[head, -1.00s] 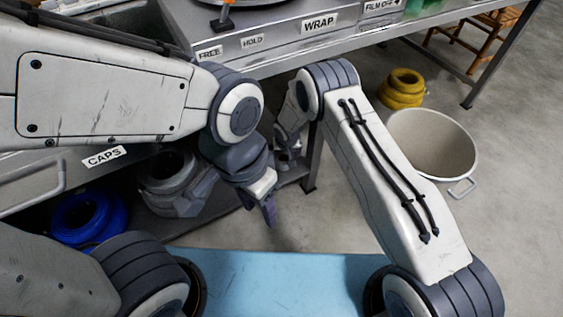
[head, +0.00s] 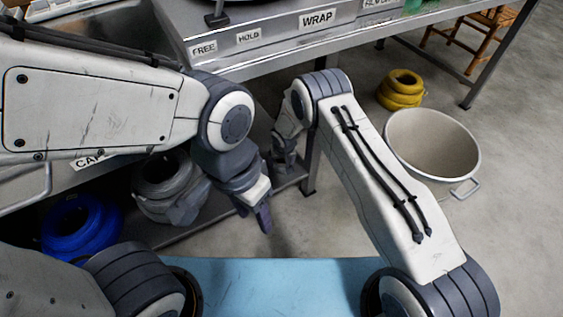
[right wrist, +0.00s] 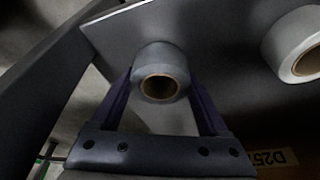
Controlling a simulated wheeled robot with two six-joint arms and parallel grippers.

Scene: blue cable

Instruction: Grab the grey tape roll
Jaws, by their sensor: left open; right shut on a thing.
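The grey tape roll (right wrist: 160,54) shows in the right wrist view, with its brown core facing the camera. My right gripper (right wrist: 160,82) is shut on it, one dark finger on each side. In the head view my right gripper (head: 284,158) is low by the bench's shelf, partly in shadow, and I cannot make out the tape roll there. My left gripper (head: 225,214) is open and hangs lower, in front of the shelf, with nothing seen between its fingers.
A second, pale roll (right wrist: 291,43) lies to the right in the right wrist view. A grey coil (head: 150,208) and a blue coil (head: 80,226) sit on the low shelf. A white bucket (head: 434,146) and a yellow coil (head: 402,88) stand on open floor at right.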

